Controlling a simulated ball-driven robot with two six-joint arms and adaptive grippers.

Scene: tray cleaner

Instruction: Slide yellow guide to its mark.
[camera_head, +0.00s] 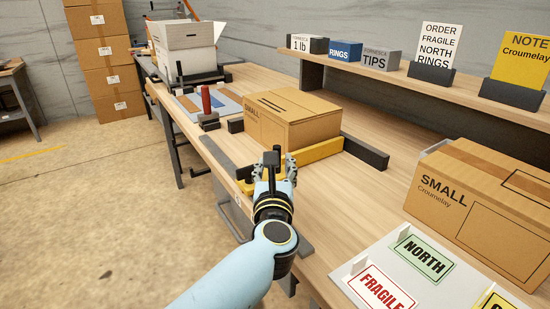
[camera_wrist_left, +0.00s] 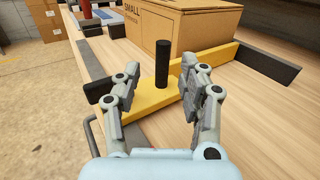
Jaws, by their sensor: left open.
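The yellow guide (camera_head: 318,152) lies on the wooden table along the near side of a small cardboard box (camera_head: 292,118). In the left wrist view the yellow guide (camera_wrist_left: 150,102) carries an upright black peg (camera_wrist_left: 162,65). My left gripper (camera_head: 273,168) is over the guide's near end; the wrist view shows its two fingers (camera_wrist_left: 162,92) apart, one on each side of the peg, with gaps between. A mark for the guide cannot be made out. My right gripper is in neither view.
Dark bars (camera_head: 366,152) lie by the box. A red-handled tool (camera_head: 207,103) and a white carton (camera_head: 185,48) stand farther back. A larger box (camera_head: 485,200) and label cards (camera_head: 425,258) are at right. The table between the guide and the larger box is clear.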

